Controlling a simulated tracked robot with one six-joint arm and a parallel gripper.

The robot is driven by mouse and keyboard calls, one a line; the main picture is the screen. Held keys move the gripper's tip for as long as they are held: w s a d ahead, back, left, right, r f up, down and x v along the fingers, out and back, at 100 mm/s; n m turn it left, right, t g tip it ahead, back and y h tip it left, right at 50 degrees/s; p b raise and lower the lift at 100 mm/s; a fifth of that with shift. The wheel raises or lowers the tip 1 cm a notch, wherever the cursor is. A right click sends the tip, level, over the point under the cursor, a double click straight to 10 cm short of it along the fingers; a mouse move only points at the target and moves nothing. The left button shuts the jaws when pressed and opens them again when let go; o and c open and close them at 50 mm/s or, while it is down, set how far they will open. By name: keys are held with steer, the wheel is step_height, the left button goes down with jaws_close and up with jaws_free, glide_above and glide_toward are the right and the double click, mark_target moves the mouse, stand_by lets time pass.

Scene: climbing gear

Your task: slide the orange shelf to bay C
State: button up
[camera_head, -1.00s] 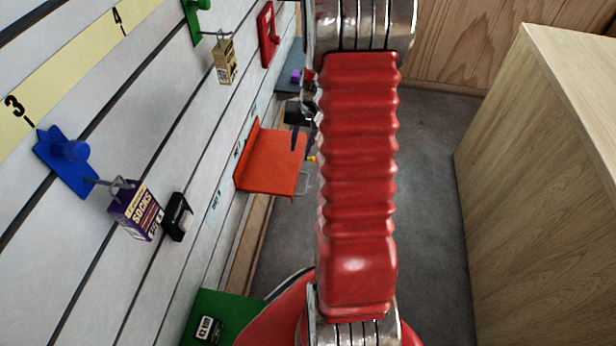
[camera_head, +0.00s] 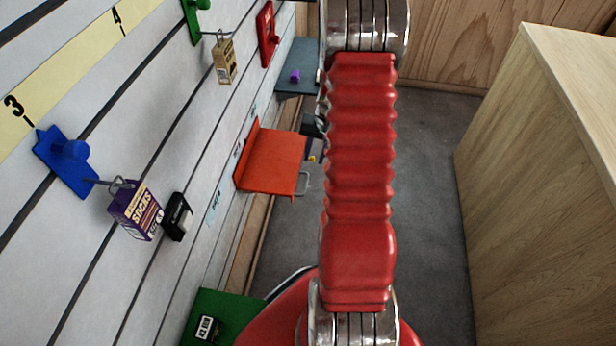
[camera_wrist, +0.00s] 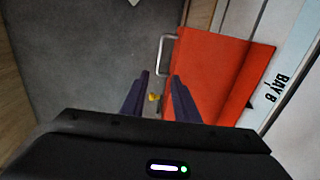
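The orange shelf (camera_head: 272,162) sticks out from the slatted wall in the head view, with a pale wire handle (camera_head: 303,183) on its outer edge. In the wrist view the shelf (camera_wrist: 215,68) fills the upper right, beside a "BAY B" label (camera_wrist: 277,92); its handle (camera_wrist: 164,54) shows at its left edge. My gripper (camera_wrist: 158,77) is open, its two dark purple fingers apart with nothing held. In that picture the fingertips lie just below the handle; the depth gap is unclear. In the head view my red arm hides most of the gripper. No bay C label is readable.
A grey shelf (camera_head: 296,55) with a small purple piece lies farther along the wall; a green shelf (camera_head: 207,312) is nearer. Hanging packs, including a purple socks box (camera_head: 136,212), project from the wall. A wooden cabinet (camera_head: 550,170) stands right, with grey floor between.

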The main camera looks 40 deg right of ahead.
mark_target(306, 181)
steer(key=f, duration=0.4)
steer(key=w+a+f, duration=0.1)
steer(key=f, duration=0.7)
steer(key=shift+w+a+f, duration=0.25)
steer(key=shift+w+f, duration=0.05)
steer(key=shift+w, duration=0.1)
steer(key=shift+c, duration=0.5)
jaws_close()
